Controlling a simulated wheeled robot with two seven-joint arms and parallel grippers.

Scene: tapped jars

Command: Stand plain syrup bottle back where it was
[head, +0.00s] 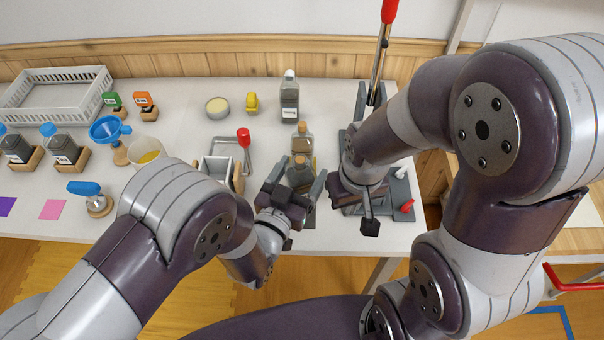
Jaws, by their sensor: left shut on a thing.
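My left gripper (299,174) is over the front of the table, its fingers on either side of a small glass bottle (301,170). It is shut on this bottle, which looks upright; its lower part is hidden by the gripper. Right behind it is a bottle with a tan top and amber contents (302,140), partly overlapped. A grey bottle with a pale cap and label (289,98) stands further back. I cannot tell from labels which is the plain syrup bottle. My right gripper (369,212) is low by the grey lever stand; its fingers are not clear.
The grey stand (399,210) with a tall red-handled lever (389,12) is on the right. A metal frame with a red knob (243,137) is left of the held bottle. A blue funnel (109,129), jars and a white basket (54,97) fill the left.

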